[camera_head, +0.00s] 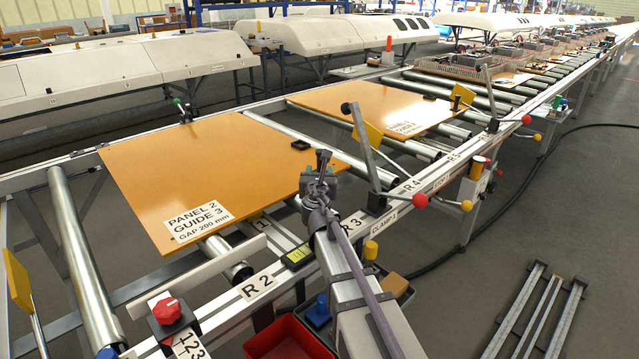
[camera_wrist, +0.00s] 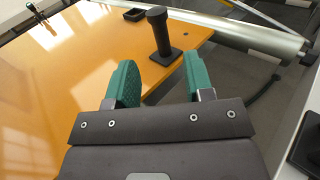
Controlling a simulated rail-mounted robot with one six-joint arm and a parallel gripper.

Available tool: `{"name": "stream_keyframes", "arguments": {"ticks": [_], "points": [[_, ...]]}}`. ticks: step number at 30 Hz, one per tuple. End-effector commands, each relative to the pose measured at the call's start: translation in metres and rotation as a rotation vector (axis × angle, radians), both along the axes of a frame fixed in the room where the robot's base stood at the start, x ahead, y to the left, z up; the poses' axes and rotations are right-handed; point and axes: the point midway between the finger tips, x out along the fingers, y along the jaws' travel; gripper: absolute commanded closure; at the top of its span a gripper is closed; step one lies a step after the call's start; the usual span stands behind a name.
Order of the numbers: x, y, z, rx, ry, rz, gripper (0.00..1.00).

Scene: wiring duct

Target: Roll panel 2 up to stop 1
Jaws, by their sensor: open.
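Panel 2 (camera_head: 220,165) is a flat orange board on the rollers, labelled "PANEL 2 GUIDE 3 GAP 200 mm" at its near corner. In the wrist view its orange face (camera_wrist: 70,65) fills the left side. A black upright post handle (camera_wrist: 160,40) stands near the panel's edge. My gripper (camera_head: 322,168) is at the panel's right edge in the head view. In the wrist view my gripper (camera_wrist: 160,84) has its green fingers apart with nothing between them; the handle stands beyond the tips. I cannot tell which part is stop 1.
A second orange panel (camera_head: 380,106) lies farther along the rollers. A lever with a yellow plate (camera_head: 367,135) and a red knob stands by the near rail. The rail has R 2 to R 4 labels. A red bin (camera_head: 290,338) hangs below. A roller (camera_head: 85,265) shows at left.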

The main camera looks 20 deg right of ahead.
Motion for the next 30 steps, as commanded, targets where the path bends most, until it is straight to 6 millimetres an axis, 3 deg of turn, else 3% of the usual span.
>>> {"name": "stream_keyframes", "arguments": {"ticks": [8, 21, 30], "points": [[0.012, -0.002, 0.003, -0.027, 0.005, 0.009, 0.52], [0.098, -0.033, 0.003, -0.023, 0.004, 0.01, 0.52], [0.102, -0.036, 0.003, -0.023, 0.004, 0.011, 0.52]]}}
